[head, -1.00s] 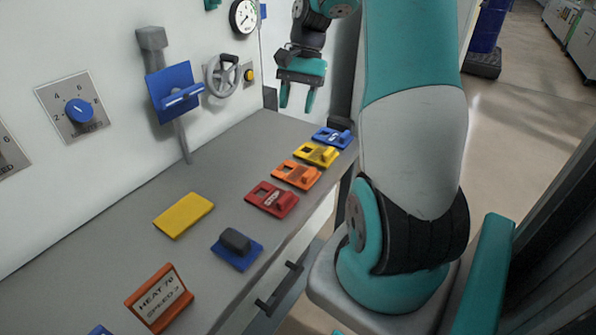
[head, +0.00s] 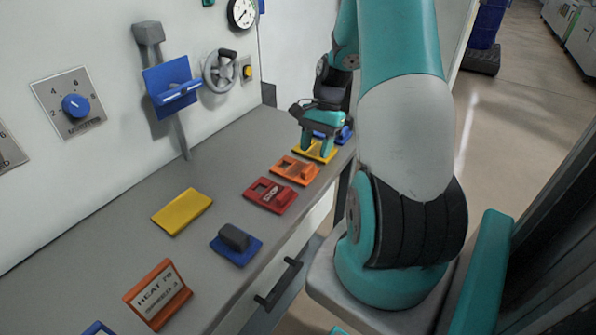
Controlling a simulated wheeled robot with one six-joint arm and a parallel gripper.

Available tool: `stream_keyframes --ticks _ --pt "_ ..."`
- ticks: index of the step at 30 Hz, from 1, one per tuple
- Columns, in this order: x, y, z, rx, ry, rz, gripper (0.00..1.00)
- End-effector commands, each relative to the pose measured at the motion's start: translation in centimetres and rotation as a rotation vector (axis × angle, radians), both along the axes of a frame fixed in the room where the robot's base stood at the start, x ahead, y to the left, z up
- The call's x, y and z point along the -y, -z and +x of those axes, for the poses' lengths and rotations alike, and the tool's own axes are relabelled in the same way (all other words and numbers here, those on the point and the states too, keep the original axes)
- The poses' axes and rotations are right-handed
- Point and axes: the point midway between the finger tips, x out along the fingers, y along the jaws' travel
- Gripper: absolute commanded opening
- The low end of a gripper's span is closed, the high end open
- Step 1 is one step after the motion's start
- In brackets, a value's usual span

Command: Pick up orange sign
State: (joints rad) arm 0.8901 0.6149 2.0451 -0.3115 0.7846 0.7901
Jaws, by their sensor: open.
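An orange sign (head: 295,170), a flat plate with a square hole and a raised block, lies on the grey counter (head: 235,160) in a row between a red one and a yellow one. A second orange piece, a tilted placard (head: 157,294) reading "HEAT 70" with a speed line below, stands at the front of the counter. My gripper (head: 316,151) is open, with its fingers pointing down over the yellow sign (head: 321,148), just behind the orange sign in the row. Nothing shows between the fingers. Whether the fingertips touch the yellow sign, I cannot tell.
A yellow plate (head: 182,211) and a blue block with a dark handle (head: 236,244) lie nearby. A blue lever holder (head: 171,87) and a handwheel (head: 219,71) are at the wall.

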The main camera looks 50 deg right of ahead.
Motion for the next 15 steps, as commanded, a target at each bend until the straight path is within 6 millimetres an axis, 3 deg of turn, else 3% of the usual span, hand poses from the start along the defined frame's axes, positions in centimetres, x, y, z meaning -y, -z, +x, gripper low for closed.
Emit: stream_keyframes --ticks 9,15 --pt "-2.3 3.8 0.1 -0.003 0.0 0.004 0.47" --pt "-2.6 4.5 0.1 0.0 -0.001 0.0 0.47"
